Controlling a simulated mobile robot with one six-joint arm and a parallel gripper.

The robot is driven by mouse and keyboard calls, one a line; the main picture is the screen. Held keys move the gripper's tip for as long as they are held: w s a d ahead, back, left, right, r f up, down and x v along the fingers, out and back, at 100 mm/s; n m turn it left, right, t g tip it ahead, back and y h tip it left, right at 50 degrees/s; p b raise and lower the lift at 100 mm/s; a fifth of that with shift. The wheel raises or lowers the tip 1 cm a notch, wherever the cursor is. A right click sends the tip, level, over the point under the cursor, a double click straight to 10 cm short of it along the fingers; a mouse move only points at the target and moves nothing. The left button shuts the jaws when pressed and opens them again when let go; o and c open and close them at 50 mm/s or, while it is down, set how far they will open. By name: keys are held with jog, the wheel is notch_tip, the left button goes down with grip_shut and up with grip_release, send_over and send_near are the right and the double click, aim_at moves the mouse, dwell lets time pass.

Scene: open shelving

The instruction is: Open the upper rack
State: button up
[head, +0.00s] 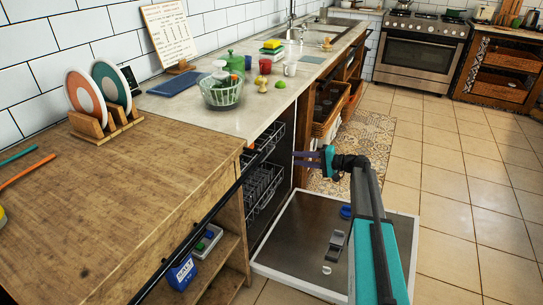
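A dishwasher stands under the counter with its door (290,243) folded down flat. Its upper rack (269,137), a wire basket, shows at the top of the opening and looks mostly inside. The lower rack (263,187) shows below it, also within the opening. My gripper (297,158) is to the right of the upper rack, above the door and near the right edge of the opening. Its two dark fingers point left, look apart, and hold nothing. The gripper appears clear of the upper rack, though exact depth is hard to judge.
The lowered door takes up floor space below my arm. A wooden counter (110,200) is at left, and a bowl (221,92) stands on the pale counter above the dishwasher. Drawers with baskets (327,119) are beyond. The tiled floor (450,190) at right is clear.

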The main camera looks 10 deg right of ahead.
jog(key=shift+r, duration=0.2)
jog(key=shift+w, duration=0.1)
jog(key=b+x, duration=0.1)
jog(key=x, duration=1.2)
jog(key=shift+w+a, duration=0.2)
jog(key=shift+a, duration=0.1)
jog(key=shift+f, duration=0.1)
grip_shut()
dwell(1.3)
